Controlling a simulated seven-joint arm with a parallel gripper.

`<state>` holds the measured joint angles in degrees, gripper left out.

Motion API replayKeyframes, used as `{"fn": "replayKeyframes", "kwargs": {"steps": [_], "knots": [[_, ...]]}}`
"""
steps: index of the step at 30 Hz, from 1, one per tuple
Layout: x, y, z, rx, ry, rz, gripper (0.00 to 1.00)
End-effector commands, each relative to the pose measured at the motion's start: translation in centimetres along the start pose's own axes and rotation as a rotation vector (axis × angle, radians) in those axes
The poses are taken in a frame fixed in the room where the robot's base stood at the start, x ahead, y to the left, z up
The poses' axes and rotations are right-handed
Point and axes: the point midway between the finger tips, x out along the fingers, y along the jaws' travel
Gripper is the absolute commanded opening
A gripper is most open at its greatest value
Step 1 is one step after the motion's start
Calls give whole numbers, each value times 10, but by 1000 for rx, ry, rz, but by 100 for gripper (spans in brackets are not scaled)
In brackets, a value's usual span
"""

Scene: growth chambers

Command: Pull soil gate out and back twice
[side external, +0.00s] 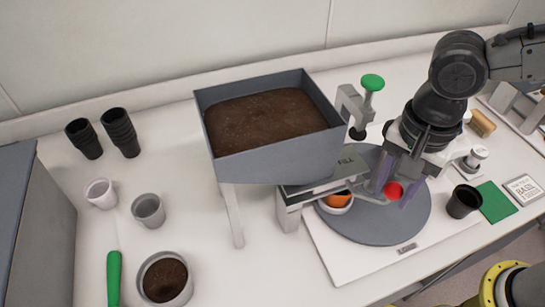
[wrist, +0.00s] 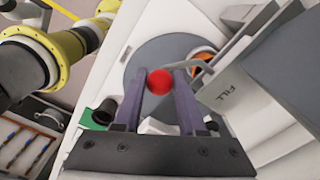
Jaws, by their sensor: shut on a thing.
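The soil hopper (side external: 275,155) is a grey bin of dark soil on legs at the middle of the side view. Under it a grey unit marked FILL (side external: 325,182) holds the soil gate, whose thin grey handle rod (side external: 370,197) ends in a red ball knob (side external: 394,191). My gripper (side external: 393,190) is shut on the red knob, which also shows between the fingers in the wrist view (wrist: 160,83). The rod runs from the knob toward the FILL unit. The gate plate itself is hidden inside the unit.
A grey round turntable (side external: 400,225) lies under my gripper. A white pot with orange inside (side external: 337,200) stands below the FILL unit. A green-knobbed press (side external: 372,83) stands behind. A black pot (side external: 464,202) and green pad (side external: 496,202) are at right.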

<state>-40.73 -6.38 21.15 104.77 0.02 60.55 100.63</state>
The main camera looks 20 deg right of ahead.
Motion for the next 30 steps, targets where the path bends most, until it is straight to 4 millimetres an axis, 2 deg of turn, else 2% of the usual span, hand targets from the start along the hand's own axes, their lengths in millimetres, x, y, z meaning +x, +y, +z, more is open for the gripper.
{"fn": "replayKeyframes", "kwargs": {"steps": [18, 30], "knots": [[-2, -21, 34, -1, -1, -8, 9], [-3, -18, 26, 4, -1, -10, 9]]}}
